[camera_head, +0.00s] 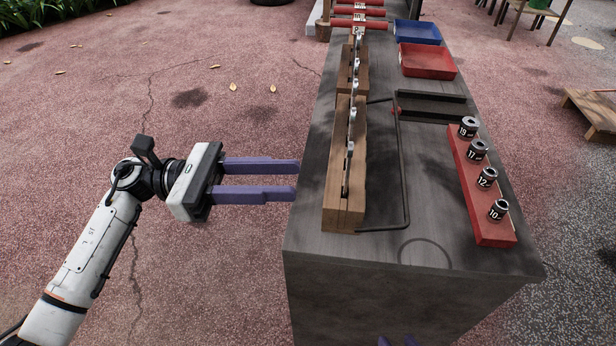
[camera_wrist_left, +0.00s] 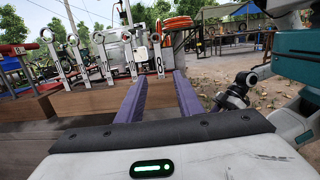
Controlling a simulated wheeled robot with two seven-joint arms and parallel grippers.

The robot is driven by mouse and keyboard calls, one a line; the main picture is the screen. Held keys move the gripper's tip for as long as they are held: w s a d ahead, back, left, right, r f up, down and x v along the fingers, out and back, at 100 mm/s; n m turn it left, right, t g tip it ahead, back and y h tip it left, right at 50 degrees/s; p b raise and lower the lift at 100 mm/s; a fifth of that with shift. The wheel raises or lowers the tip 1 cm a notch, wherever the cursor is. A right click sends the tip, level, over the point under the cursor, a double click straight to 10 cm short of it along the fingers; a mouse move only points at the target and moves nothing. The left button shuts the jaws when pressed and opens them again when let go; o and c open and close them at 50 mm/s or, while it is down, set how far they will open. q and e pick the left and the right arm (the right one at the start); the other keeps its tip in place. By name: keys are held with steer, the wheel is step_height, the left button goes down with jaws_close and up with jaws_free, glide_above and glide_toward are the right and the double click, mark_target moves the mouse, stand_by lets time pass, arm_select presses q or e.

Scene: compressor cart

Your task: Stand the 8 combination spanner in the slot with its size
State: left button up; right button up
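Several silver spanners stand upright in a row in a slotted wooden rack (camera_head: 341,211) along the left side of the bench. They also show in the left wrist view, where one spanner (camera_wrist_left: 128,52) stands near the fingers' line. I cannot read sizes on the spanners or slots, so I cannot tell which is the 8. My left gripper (camera_head: 297,180) is open and empty, left of the rack's near end and apart from it. Its two purple fingers also show in the left wrist view (camera_wrist_left: 162,82).
A red rail (camera_head: 495,231) holds sockets marked 19, 17, 12 and 10. A thin dark rod frame (camera_head: 407,190) lies right of the rack. A dark tray (camera_head: 432,115), a red tray (camera_head: 428,72) and a blue tray (camera_head: 417,40) sit farther back. The near bench top is mostly clear.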

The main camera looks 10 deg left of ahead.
arm_select(q)
steer(key=a, duration=0.3)
steer(key=shift+s+a+f, duration=0.1)
steer(key=shift+a+f, duration=0.05)
steer(key=shift+a, duration=0.1)
arm_select(e)
steer(key=shift+w+a, duration=0.1)
steer(key=shift+w, duration=0.15)
steer(key=shift+r, duration=0.1)
